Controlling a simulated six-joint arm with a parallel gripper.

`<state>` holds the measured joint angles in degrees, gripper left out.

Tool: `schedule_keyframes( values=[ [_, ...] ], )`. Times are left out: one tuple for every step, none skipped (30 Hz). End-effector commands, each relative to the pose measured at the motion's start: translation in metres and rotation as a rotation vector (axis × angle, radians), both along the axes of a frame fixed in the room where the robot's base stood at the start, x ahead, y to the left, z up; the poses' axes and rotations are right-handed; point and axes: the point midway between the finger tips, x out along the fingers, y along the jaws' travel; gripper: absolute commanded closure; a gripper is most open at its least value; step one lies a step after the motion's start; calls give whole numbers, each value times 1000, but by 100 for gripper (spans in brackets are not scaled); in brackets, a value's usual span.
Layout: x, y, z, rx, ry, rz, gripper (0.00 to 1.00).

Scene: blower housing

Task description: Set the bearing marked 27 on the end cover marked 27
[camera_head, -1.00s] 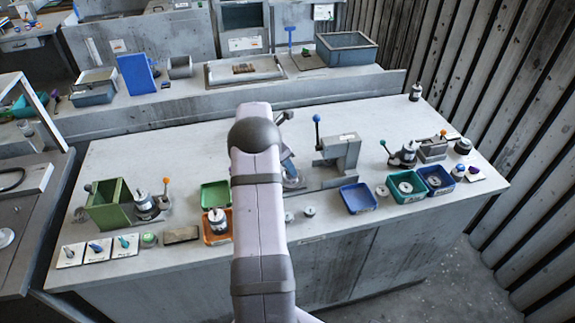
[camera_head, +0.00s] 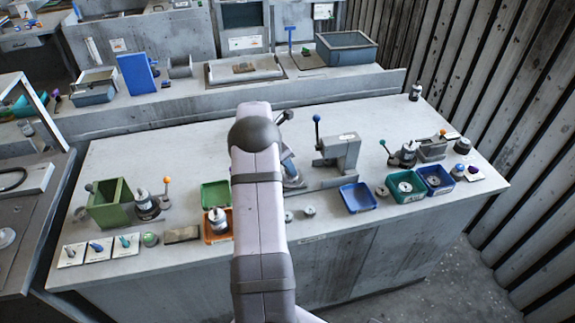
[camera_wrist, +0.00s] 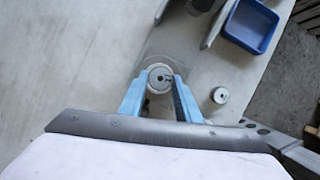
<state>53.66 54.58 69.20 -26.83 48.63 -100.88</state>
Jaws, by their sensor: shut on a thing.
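In the wrist view my gripper (camera_wrist: 158,88) has its two light blue fingers on either side of a small round metal piece (camera_wrist: 159,77) with a dark centre hole, and is shut on it. A small dark mark shows on its face, but I cannot read it. The piece is over a grey base plate (camera_wrist: 150,61); I cannot tell whether it touches it. A similar small round piece (camera_wrist: 220,95) lies to the right, apart from the fingers. In the head view my arm hides most of the gripper. No number 27 is readable, so I cannot identify the matching end cover.
A grey press (camera_head: 343,150) with a blue-knobbed lever stands right of my arm. An empty blue tray (camera_head: 357,198), a teal tray (camera_head: 391,194) and another blue tray (camera_head: 449,188) are farther right. An orange tray (camera_head: 209,237) and green bin (camera_head: 92,206) are left. The table's back left is clear.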

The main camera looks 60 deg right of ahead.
Motion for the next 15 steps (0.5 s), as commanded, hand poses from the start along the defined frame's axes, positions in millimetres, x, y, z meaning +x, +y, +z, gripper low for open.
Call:
schedule_keyframes(
  values=[
    [0,0,0,0,0,0,94],
    [0,0,0,0,0,0,94],
    [0,0,0,0,0,0,94],
    [0,0,-1,0,0,0,94],
    [0,0,-1,0,0,0,94],
    [0,0,-1,0,0,0,94],
    [0,0,-2,0,0,0,94],
    [0,0,-3,0,0,0,94],
    [0,0,-3,0,0,0,94],
    [0,0,-4,0,0,0,94],
    [0,0,-4,0,0,0,94],
    [0,0,-5,0,0,0,94],
    [0,0,-5,0,0,0,94],
    [0,0,-6,0,0,0,94],
    [0,0,-6,0,0,0,94]
  ],
)
